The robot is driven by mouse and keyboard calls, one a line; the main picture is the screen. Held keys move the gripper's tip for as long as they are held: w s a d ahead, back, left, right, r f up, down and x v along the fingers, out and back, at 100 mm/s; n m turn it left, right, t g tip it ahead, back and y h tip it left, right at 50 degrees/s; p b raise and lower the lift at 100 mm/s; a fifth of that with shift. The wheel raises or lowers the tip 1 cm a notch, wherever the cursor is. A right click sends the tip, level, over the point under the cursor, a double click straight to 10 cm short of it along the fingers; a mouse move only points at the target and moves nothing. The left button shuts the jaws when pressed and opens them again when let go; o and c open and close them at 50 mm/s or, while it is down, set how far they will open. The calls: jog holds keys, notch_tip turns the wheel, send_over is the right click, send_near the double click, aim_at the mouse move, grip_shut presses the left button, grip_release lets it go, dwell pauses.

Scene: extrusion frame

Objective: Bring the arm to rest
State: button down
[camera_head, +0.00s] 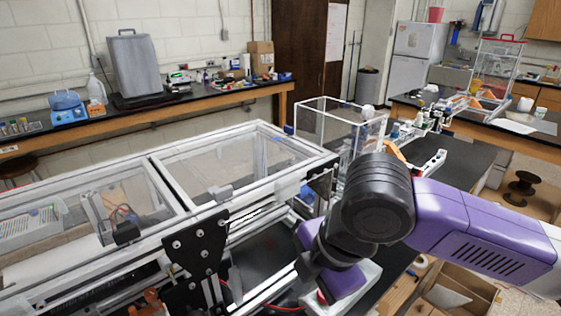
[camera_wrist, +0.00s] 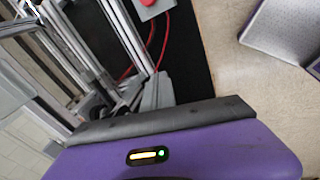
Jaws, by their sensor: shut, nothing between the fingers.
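My purple and black arm comes in from the right in the head view and bends down at a large black joint in front of the aluminium extrusion frame (camera_head: 172,150). Its lower purple part hangs beside the frame's near right end. My gripper's fingers show in neither view. The wrist view shows the frame's bars (camera_wrist: 72,45) slanting at upper left. A purple casing of my own, with a black bumper and a lit status light, fills the bottom of that view.
A clear box (camera_head: 340,122) stands behind my arm's black joint. A grey box with a red button (camera_wrist: 148,8) and a red cable (camera_wrist: 130,72) lie close to the frame in the wrist view. An open cardboard box (camera_head: 460,295) is at lower right. Bare floor (camera_wrist: 245,75) shows at right.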

jog(key=w+a+r+m+t+y, duration=0.3)
jog(key=a+r+m+t+y, duration=0.15)
jog(key=a+r+y, duration=0.65)
notch_tip(320, 180, up, 11)
jog(key=d+m+t+y+b, duration=0.1)
jog(key=d+m+t+y, duration=0.1)
jog(key=m+t, duration=0.55)
jog(key=s+d+f+m+t+h+b, duration=0.1)
jog(key=s+d+f+m+t+h, duration=0.3)
jog(key=d+f+m+h, duration=0.45)
jog(key=s+d+f+m+t+h+b, duration=0.1)
jog(key=s+d+f+m+t+h, duration=0.3)
jog(key=d+f+m+h, duration=0.45)
jog(key=s+d+f+n+g+b, duration=0.1)
jog(key=s+d+f+g, duration=0.3)
jog(key=s+f, duration=0.6)
jog(key=s+d+f+n+g+y+b, duration=0.1)
jog(key=s+d+f+n+g, duration=0.2)
jog(key=s+f, duration=0.6)
jog(key=s+d+n, duration=0.1)
jog(key=s, duration=0.7)
jog(key=shift+f+g, duration=0.35)
jog(key=shift+g, duration=0.05)
